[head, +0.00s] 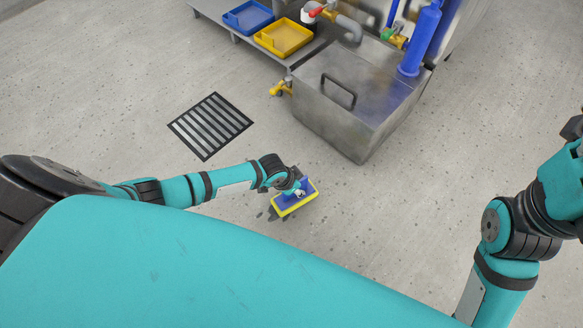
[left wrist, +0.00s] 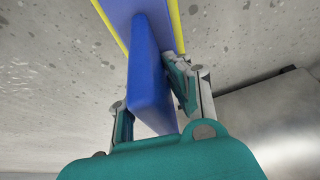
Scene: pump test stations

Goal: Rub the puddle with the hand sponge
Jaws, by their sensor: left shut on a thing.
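The hand sponge (head: 295,199), a blue block with a yellow pad beneath, is at the floor in the middle of the head view. My left gripper (head: 298,190) is shut on its blue handle, which also shows between the fingers in the left wrist view (left wrist: 152,75). The puddle (head: 271,213) shows as a small dark wet patch at the left edge of the sponge, partly hidden under it. I cannot tell whether the pad presses on the floor. My right arm is at the right edge of the head view; its gripper is not visible.
A steel tank (head: 345,105) with a handle stands on the floor behind and right of the sponge. A floor drain grate (head: 210,126) lies to the left. A bench holds a blue tray (head: 248,17) and a yellow tray (head: 284,38). Floor to the right is clear.

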